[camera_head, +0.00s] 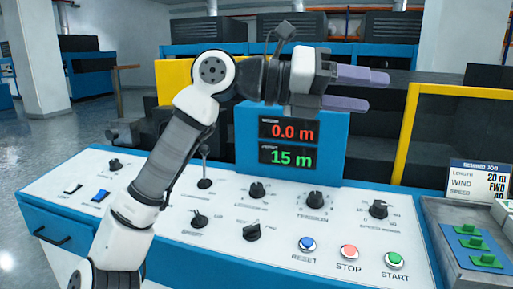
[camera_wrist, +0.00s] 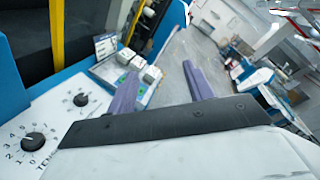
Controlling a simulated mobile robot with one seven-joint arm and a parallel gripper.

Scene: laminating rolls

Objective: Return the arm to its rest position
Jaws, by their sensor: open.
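My white and grey arm rises in front of the control panel in the head view and bends to the right at its top joint. My gripper (camera_head: 388,90) is held in the air above the panel, at the upper right of the blue display box (camera_head: 335,124), with its purple fingers pointing right. The fingers are apart and nothing is between them. In the wrist view my gripper (camera_wrist: 160,85) also shows its two purple fingers apart and empty, with the floor and machines beyond them.
The white panel (camera_head: 275,215) carries knobs, a lever, switches and RESET (camera_head: 307,244), STOP (camera_head: 349,252) and START (camera_head: 394,258) buttons. The display reads 0.0 m and 15 m. A job card (camera_head: 479,180) and grey tray (camera_head: 430,211) with green parts stand right. Yellow rails (camera_head: 407,133) rise behind.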

